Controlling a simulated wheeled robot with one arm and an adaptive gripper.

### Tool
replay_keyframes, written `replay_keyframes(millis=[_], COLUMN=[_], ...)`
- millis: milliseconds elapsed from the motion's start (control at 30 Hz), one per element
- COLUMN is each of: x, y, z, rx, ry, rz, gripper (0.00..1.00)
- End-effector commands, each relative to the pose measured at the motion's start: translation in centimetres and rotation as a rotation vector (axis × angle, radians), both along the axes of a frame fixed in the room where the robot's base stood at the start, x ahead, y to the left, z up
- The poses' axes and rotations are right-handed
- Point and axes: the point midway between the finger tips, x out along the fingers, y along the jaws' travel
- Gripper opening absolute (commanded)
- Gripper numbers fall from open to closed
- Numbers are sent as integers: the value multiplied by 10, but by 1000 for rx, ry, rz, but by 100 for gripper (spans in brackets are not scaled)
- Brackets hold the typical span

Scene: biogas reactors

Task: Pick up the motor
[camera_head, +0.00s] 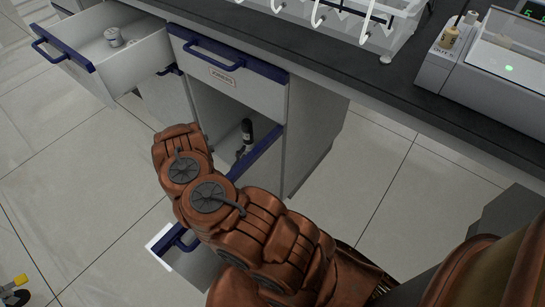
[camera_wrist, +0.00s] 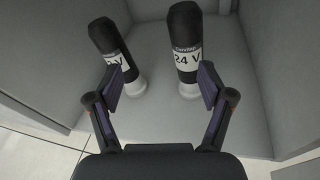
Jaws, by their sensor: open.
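Two black motors with white labels reading "24 V" stand in an open drawer (camera_wrist: 150,30). In the wrist view, the left motor (camera_wrist: 108,45) leans slightly and the right motor (camera_wrist: 185,40) is more upright. Both have pale lower ends. My gripper (camera_wrist: 158,82) is open, with nothing between its fingers. The left finger overlaps the left motor in the picture, and the right finger is close beside the right motor; I cannot tell whether they touch.
A blue-edged open drawer (camera_head: 110,62) at upper left holds small pale parts (camera_head: 114,37). A closed drawer (camera_head: 228,75) is above the motors. A dark worktop (camera_head: 330,68) carries a white rack (camera_head: 345,30) and a grey device (camera_head: 490,70).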

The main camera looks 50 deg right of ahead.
Motion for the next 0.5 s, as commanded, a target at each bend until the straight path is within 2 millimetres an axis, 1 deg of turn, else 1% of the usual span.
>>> replay_keyframes(millis=[33,100,200,333,500], x=[-11,-20,-28,-32,-27], y=[-8,-17,-24,-30,-45], z=[-6,-4,1,3,4], rx=[-58,-122,-185,-217,-221], ry=[40,84,122,145,144], rz=[-4,-6,-10,-14,-15], gripper=[80,80,80,80,80])
